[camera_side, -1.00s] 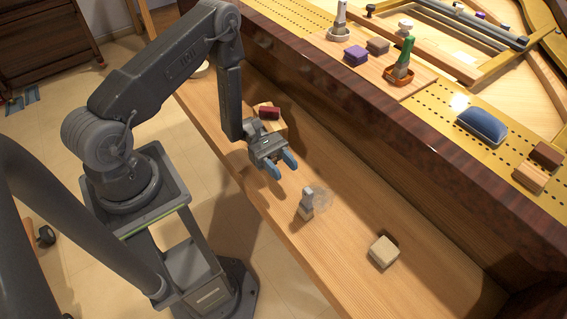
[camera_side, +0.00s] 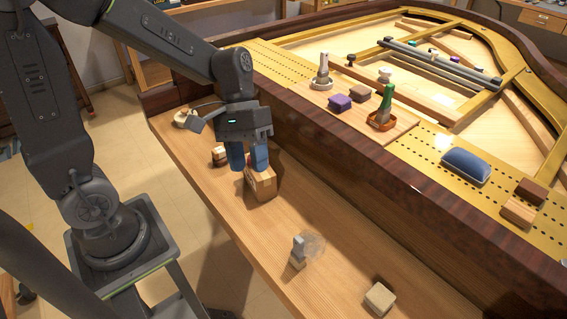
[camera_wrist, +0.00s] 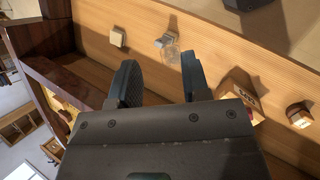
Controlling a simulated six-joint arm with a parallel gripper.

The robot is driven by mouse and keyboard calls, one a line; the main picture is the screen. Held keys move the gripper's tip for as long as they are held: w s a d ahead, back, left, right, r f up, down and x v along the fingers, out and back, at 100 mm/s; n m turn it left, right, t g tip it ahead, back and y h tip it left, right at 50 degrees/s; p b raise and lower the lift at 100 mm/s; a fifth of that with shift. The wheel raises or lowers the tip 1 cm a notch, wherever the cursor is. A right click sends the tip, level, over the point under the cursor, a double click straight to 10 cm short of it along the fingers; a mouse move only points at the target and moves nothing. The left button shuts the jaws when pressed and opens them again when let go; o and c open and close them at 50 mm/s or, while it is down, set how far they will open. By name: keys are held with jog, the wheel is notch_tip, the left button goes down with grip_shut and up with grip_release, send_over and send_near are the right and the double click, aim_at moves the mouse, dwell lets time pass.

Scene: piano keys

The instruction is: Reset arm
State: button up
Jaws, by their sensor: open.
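My gripper (camera_side: 248,160) points down above the wooden ledge (camera_side: 335,258) in the side view. Its two blue fingers are apart with nothing seen between them. A light wooden block (camera_side: 264,186) stands on the ledge just below and beside the fingers, partly hidden by them; I cannot tell whether they touch. In the wrist view the open fingers of my gripper (camera_wrist: 158,78) reach toward the ledge. The wooden block shows right of them (camera_wrist: 238,88), with dark marks on its face and a bit of red beside it.
A small grey-topped tool (camera_side: 298,252) stands on the ledge by a clear disc (camera_side: 313,243). A pale block (camera_side: 379,299) lies near the front. A small block (camera_side: 219,155) sits behind the gripper. The dark piano rim (camera_side: 400,195) rises along the right; a blue pad (camera_side: 466,166) lies beyond.

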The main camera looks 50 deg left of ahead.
jog(key=s+a+r+m+t+y, duration=0.3)
jog(key=s+r+m+t+y, duration=0.1)
jog(key=r+t, duration=0.4)
jog(key=shift+s+a+r+m+y, duration=0.15)
jog(key=shift+s+r+m+y, duration=0.4)
jog(key=shift+s, duration=0.75)
